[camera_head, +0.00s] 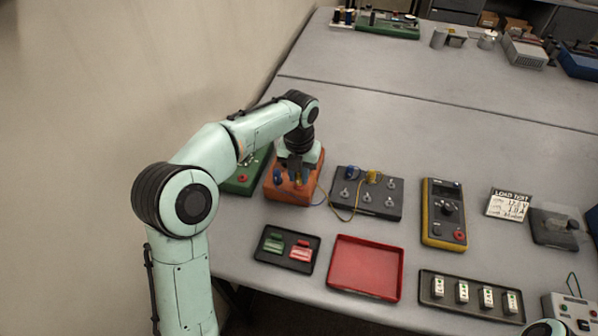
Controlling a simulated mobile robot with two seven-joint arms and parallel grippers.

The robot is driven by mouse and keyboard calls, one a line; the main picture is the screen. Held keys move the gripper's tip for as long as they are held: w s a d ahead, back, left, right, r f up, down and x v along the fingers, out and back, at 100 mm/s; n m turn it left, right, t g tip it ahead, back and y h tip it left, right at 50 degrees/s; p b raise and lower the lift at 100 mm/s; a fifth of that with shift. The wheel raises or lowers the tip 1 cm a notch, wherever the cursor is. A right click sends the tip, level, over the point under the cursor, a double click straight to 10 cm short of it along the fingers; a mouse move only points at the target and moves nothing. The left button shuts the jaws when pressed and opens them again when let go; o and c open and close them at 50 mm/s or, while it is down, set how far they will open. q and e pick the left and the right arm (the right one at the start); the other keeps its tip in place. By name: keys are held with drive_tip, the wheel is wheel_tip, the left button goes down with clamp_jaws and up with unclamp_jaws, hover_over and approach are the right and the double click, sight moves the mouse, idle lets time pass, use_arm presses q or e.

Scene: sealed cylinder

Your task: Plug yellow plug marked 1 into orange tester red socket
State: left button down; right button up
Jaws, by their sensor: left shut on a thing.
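The orange tester (287,195) sits near the left part of the table, with a blue piece (277,175) on its left side. My left gripper (298,178) points down over the tester and is shut on a yellow plug (299,182), mostly hidden by the fingers. Whether the plug is seated in a socket cannot be told, and the red socket cannot be made out. A thin yellow cable (345,218) runs from the tester to the black terminal board (385,207), where another yellow plug (372,177) stands. The number marks are unreadable. My right gripper is out of view.
A green device (240,185) lies left of the tester. In front are a black tray (262,257) with green and red pieces and an empty red tray (365,268). A yellow-edged multimeter (445,213) stands right of the board.

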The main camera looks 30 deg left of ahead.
use_arm(q)
drive_tip(key=shift+p, duration=0.4)
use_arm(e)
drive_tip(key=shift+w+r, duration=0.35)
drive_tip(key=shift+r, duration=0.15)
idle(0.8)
use_arm(q)
drive_tip(key=shift+f, duration=0.3)
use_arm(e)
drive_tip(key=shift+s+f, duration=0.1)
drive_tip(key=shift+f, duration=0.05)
use_arm(q)
drive_tip(key=c, duration=0.9)
unclamp_jaws()
drive_tip(key=shift+o, duration=0.2)
drive_tip(key=shift+r, duration=0.1)
wheel_tip(320, 180, up, 13)
drive_tip(key=p, duration=0.2)
drive_tip(key=shift+r+p, duration=0.15)
drive_tip(key=shift+p, duration=0.2)
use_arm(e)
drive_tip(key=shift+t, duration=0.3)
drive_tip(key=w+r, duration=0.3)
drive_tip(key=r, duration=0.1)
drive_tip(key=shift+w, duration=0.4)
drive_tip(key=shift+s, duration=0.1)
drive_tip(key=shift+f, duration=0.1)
